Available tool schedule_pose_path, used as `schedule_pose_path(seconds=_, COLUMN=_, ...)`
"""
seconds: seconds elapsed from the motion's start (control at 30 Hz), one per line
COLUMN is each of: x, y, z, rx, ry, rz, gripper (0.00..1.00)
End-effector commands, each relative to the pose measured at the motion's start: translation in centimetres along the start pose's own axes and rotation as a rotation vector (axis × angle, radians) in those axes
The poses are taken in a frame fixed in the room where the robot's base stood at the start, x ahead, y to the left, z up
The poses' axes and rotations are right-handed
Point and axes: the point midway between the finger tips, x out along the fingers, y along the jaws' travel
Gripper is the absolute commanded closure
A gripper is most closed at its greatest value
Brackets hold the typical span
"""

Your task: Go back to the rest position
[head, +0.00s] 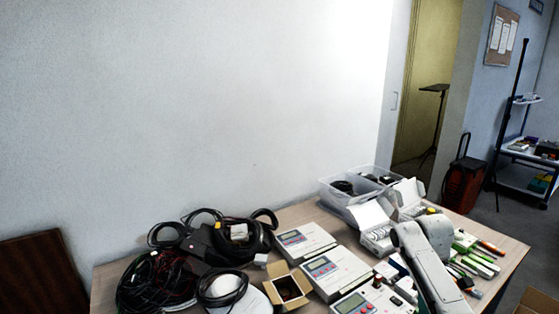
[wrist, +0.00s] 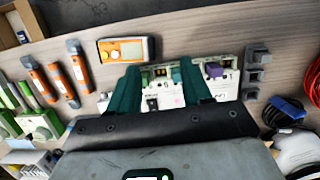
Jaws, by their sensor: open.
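My gripper (wrist: 161,72) shows in the wrist view with its two dark green fingers spread apart. It looks empty. White modules with coloured connectors, one of them purple (wrist: 214,71), lie on the table beyond and between the fingers; I cannot tell the gap to them. In the head view my pale arm reaches over the right part of the table (head: 500,255), and my gripper cannot be made out there.
An orange-edged meter (wrist: 126,50) and orange tubes (wrist: 77,66) lie beside the fingers. In the head view, white instruments (head: 338,270), black cable coils (head: 205,235), an open carton (head: 288,284) and a clear bin (head: 345,207) crowd the table. A wall stands behind.

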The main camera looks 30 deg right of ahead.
Motion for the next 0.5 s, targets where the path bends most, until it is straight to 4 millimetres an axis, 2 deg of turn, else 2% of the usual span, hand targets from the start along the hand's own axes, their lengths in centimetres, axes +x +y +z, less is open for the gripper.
schedule_pose_path(seconds=0.17, x=0.8, y=-2.8, z=-2.0, rx=-0.019, ry=0.045, rz=0.004, gripper=0.51)
schedule_pose_path(seconds=0.27, x=1.4, y=-5.2, z=-3.4, rx=-0.032, ry=0.081, rz=0.007, gripper=0.51)
schedule_pose_path(seconds=0.37, x=2.1, y=-8.0, z=-4.9, rx=-0.043, ry=0.125, rz=0.008, gripper=0.51)
schedule_pose_path(seconds=0.5, x=3.3, y=-13.4, z=-6.7, rx=-0.056, ry=0.205, rz=0.004, gripper=0.51)
